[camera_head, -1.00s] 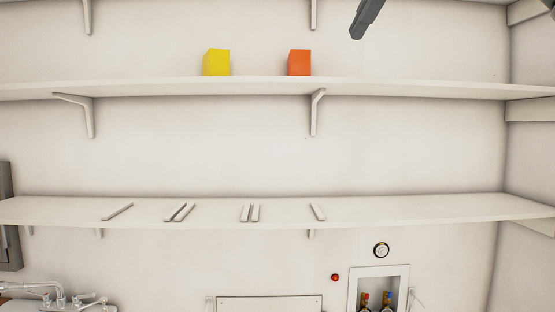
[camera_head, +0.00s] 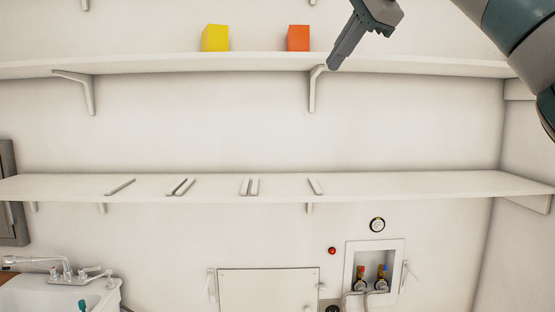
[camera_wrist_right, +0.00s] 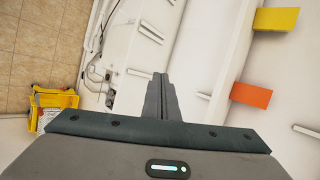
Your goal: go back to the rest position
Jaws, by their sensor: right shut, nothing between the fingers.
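My right gripper (camera_head: 336,62) hangs in from the top right of the head view, its fingers pointing down and left, in front of the upper shelf near the orange block. The fingers are together with nothing between them. In the right wrist view the gripper (camera_wrist_right: 160,78) also shows with its fingers closed and empty. My left gripper is not in the head view.
An upper shelf (camera_head: 170,64) holds a yellow block (camera_head: 215,38) and an orange block (camera_head: 298,38). A lower shelf (camera_head: 400,183) runs below it. A sink (camera_head: 60,294) stands at lower left. A yellow bucket-like object (camera_wrist_right: 52,100) is on the floor.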

